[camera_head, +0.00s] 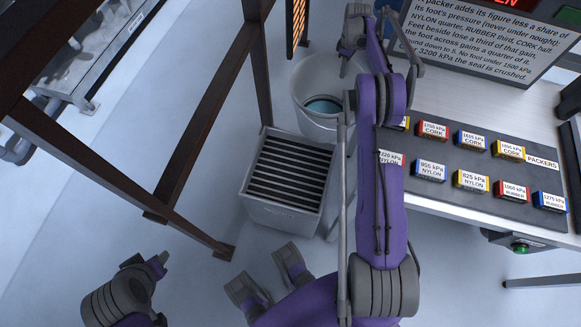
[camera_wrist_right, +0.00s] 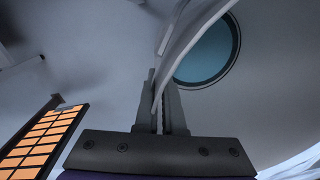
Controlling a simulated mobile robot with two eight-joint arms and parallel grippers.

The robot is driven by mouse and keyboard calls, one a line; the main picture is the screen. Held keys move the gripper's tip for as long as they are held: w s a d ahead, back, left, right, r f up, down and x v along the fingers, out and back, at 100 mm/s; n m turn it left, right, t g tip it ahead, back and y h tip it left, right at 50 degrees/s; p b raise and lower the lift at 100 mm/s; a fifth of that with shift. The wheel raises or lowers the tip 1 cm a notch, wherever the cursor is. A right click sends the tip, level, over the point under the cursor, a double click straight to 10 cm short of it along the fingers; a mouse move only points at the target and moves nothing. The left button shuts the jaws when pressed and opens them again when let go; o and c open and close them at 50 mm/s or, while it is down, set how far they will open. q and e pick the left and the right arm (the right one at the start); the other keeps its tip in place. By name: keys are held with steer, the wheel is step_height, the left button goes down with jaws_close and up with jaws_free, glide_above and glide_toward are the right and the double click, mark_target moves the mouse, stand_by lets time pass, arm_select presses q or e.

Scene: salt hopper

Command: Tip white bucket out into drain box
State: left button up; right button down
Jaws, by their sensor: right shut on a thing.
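The white bucket (camera_head: 306,92) is behind the drain box, near the table's left edge. It looks about upright, with a teal surface visible deep inside. I cannot tell whether it touches the floor. My right gripper (camera_head: 348,47) is shut on the bucket's far right rim. In the right wrist view the shut fingers (camera_wrist_right: 160,105) pinch the pale rim of the bucket (camera_wrist_right: 200,25), with the round teal surface beyond. The light grey drain box (camera_head: 283,218) with dark slats stands in front of the bucket.
The table (camera_head: 440,205) on the right carries a dark mat with several labelled packer blocks (camera_head: 430,170) and a text sign (camera_head: 490,35). A brown metal frame (camera_head: 205,110) stands left of the box. An orange-lit panel (camera_head: 296,22) is behind.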

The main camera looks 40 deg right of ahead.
steer(key=s+a+r+t+h+b, duration=0.3)
steer(key=a+h, duration=0.5)
steer(key=a, duration=0.2)
steer(key=shift+s+r, duration=0.15)
steer(key=shift+s, duration=0.2)
stand_by(0.4)
steer(key=shift+s+a+f+t+h+b, duration=0.1)
steer(key=shift+s+a+t+h+b, duration=0.1)
steer(key=shift+a+h+b, duration=0.3)
steer(key=shift+s+a+f+t+h+b, duration=0.1)
steer(key=shift+s+a+t+h+b, duration=0.1)
steer(key=shift+a+h, duration=0.5)
steer(key=shift+s+a+f+t+h+b, duration=0.1)
steer(key=shift+s+a+t+h+b, duration=0.1)
steer(key=shift+a+h+b, duration=0.3)
stand_by(1.8)
